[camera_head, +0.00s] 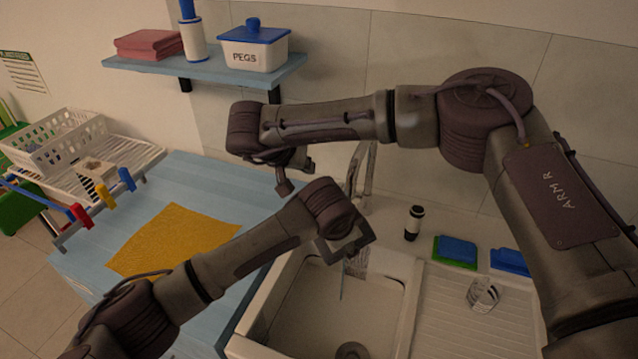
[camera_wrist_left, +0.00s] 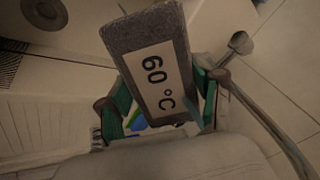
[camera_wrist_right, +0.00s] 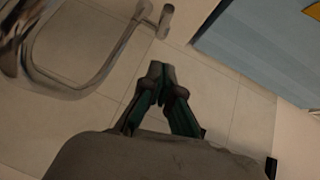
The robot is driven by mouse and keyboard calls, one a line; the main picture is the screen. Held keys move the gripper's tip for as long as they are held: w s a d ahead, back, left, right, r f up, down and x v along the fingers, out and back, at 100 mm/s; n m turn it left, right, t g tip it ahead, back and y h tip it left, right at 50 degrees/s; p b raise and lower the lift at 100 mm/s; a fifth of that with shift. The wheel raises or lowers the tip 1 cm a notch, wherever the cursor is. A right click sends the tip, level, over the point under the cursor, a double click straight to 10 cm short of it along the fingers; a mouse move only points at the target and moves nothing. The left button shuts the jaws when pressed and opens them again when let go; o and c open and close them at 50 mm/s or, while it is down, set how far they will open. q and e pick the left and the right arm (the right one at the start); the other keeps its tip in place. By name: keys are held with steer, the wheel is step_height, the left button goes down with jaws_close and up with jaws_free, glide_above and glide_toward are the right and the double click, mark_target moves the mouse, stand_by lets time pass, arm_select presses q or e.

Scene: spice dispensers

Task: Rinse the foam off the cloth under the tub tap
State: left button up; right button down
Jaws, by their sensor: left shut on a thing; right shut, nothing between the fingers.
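My left gripper (camera_head: 345,245) is above the white tub (camera_head: 300,310), beside the tap (camera_head: 360,175). In the left wrist view it is shut on a grey, rough-textured piece (camera_wrist_left: 130,33) with a white label reading "60 °C". I take this piece as the cloth, but cannot be sure; in the head view the gripper mostly hides it. No foam is clearly visible. I cannot tell whether water runs. My right gripper (camera_head: 283,187) is shut and empty, left of the tap. It also shows in the right wrist view (camera_wrist_right: 160,80), with the tap's curved pipe (camera_wrist_right: 105,75) nearby.
A yellow cloth (camera_head: 175,238) lies on the blue worktop (camera_head: 190,180). A dark bottle (camera_head: 413,223), blue and green sponges (camera_head: 456,251) and a clear glass (camera_head: 483,295) stand right of the tap. A white rack (camera_head: 115,160) with pegs is at left. A shelf (camera_head: 205,75) hangs behind.

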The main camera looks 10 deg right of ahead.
arm_select(q)
steer(key=shift+d, duration=0.1)
arm_select(e)
steer(key=x, duration=0.4)
steer(key=s+x, duration=0.1)
steer(key=x, duration=0.2)
steer(key=f+x, duration=0.1)
steer(key=x, duration=0.3)
steer(key=shift+a+f, duration=0.1)
steer(key=shift+f, duration=0.3)
steer(key=shift+s+f, duration=0.15)
steer(key=shift+f, duration=0.45)
